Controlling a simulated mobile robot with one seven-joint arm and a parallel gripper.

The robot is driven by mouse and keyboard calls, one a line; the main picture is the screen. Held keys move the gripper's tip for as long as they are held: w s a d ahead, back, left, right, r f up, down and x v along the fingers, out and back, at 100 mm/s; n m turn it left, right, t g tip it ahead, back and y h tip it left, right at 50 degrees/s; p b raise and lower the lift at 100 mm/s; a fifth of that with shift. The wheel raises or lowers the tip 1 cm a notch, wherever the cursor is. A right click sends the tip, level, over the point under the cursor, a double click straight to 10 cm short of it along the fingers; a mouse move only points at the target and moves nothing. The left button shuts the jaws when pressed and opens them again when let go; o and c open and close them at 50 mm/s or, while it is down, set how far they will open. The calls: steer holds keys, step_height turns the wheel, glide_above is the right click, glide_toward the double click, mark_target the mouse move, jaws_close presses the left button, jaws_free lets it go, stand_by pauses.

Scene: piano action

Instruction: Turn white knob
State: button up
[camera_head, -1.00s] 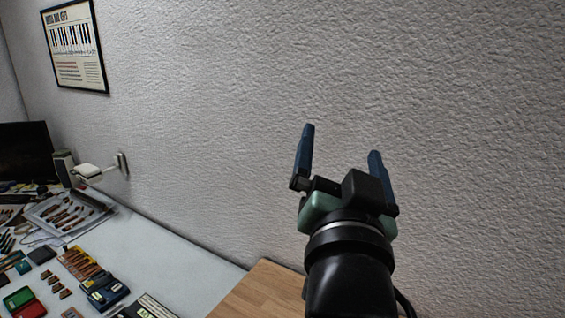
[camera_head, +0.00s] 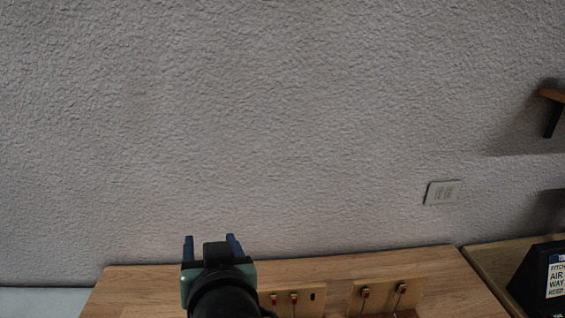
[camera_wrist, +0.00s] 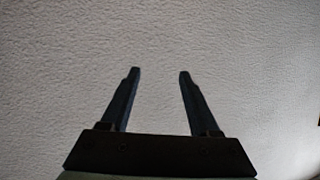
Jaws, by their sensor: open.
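I see no white knob in either current view. My gripper (camera_head: 210,241) is at the lower middle of the head view, above the back edge of a wooden bench top. It is open and empty, and in the wrist view my gripper (camera_wrist: 160,72) has its two dark fingers apart with only bare textured wall beyond them. On the bench top, to the right of my gripper, small light wooden panels (camera_head: 408,296) carry small red and pale fittings (camera_head: 365,292). My arm may hide part of the bench.
A white wall plate (camera_head: 442,193) is on the right of the wall. A shelf (camera_head: 551,96) and a black box with a label (camera_head: 540,283) stand at the far right.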

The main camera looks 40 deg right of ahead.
steer(key=s+d+f+m+g, duration=0.2)
steer(key=s+d+f+g, duration=0.15)
steer(key=f, duration=0.75)
steer(key=s+a+f+m+g+y, duration=0.1)
steer(key=s+f+m+g+y, duration=0.3)
steer(key=s+f+g, duration=1.05)
steer(key=s+f+t, duration=0.1)
steer(key=s+f, duration=0.1)
steer(key=f, duration=0.3)
steer(key=s+f+t+p, duration=0.1)
steer(key=f+t, duration=0.1)
steer(key=f, duration=0.3)
steer(key=s+f+t, duration=0.1)
steer(key=s+f, duration=0.1)
steer(key=f, duration=0.3)
steer(key=shift+s+f+t, duration=0.3)
steer(key=shift+f, duration=0.1)
jaws_close()
